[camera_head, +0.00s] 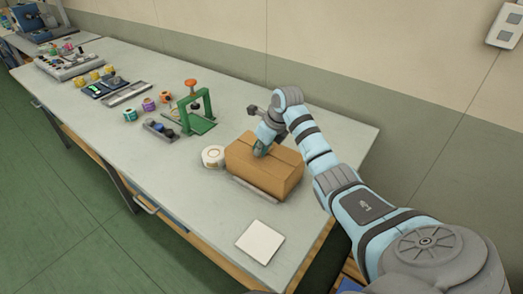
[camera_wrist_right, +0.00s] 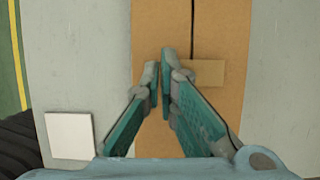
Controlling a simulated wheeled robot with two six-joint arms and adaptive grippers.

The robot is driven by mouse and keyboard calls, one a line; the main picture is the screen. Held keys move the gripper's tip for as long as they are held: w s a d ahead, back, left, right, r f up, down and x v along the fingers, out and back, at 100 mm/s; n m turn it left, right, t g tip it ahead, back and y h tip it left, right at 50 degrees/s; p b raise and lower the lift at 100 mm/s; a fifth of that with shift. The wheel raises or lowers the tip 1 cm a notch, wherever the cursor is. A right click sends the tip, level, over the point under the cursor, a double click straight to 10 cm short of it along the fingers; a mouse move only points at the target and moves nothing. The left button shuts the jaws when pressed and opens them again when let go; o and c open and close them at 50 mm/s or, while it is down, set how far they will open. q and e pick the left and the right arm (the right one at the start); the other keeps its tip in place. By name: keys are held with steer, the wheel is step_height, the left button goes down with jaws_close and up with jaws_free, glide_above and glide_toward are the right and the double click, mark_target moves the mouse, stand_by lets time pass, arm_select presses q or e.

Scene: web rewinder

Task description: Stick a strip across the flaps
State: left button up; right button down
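A brown cardboard box (camera_head: 264,170) stands on the grey bench, its top flaps meeting in a dark seam. In the right wrist view the box top (camera_wrist_right: 228,120) lies under the fingers. A short tan strip (camera_wrist_right: 206,73) crosses the seam; its left end is hidden behind a finger. My right gripper (camera_head: 260,152) is over the box top, close to the flaps. In the wrist view its fingertips (camera_wrist_right: 159,75) are almost together beside the strip, with nothing visible between them. I cannot tell whether they touch the box. My left gripper is out of view.
A white tape roll (camera_head: 213,156) stands left of the box. A white square pad (camera_head: 260,242) lies near the front edge. A green press-like frame (camera_head: 198,112), small coloured rolls and trays stand farther left. The bench around the pad is clear.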

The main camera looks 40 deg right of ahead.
steer(key=shift+f, duration=0.3)
stand_by(0.7)
steer(key=shift+c, duration=2)
jaws_free()
steer(key=shift+r, duration=0.1)
step_height(320, 180, up, 7)
steer(key=p, duration=0.6)
